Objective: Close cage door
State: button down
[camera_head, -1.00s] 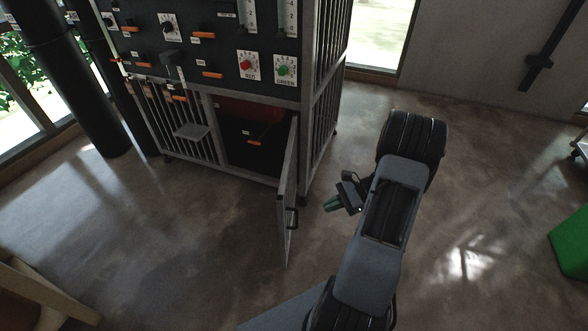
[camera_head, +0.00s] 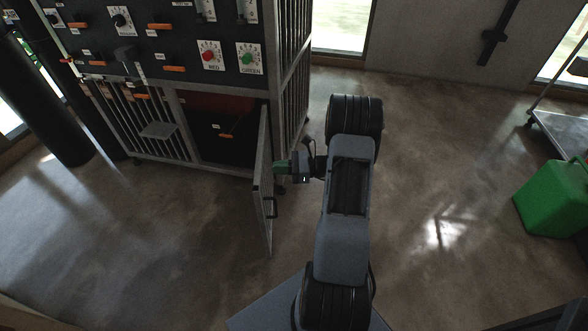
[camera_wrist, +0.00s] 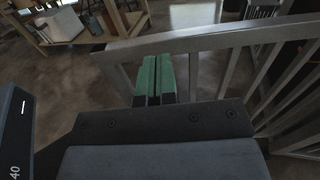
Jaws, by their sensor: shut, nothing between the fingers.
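The cage door (camera_head: 263,190) stands open, swung out from the front of the grey cage cabinet (camera_head: 190,165). It is a grey barred panel with a dark handle (camera_head: 269,207) on its right face. My gripper (camera_head: 281,167) is shut and empty, with green fingers pointing left at the upper part of the door's right side. In the wrist view the green fingertips (camera_wrist: 156,72) lie close to the door's top rail (camera_wrist: 215,40). I cannot tell whether they touch it. The dark compartment (camera_head: 222,135) behind the doorway is open to view.
Above the doorway is a dark panel with red (camera_head: 209,56) and green (camera_head: 248,58) dials and several orange-handled switches. A green bin (camera_head: 552,197) and a trolley (camera_head: 562,128) stand at the right. The floor left of the door is clear.

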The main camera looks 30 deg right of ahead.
aim_at(261, 168)
jog(key=shift+x, duration=1.6)
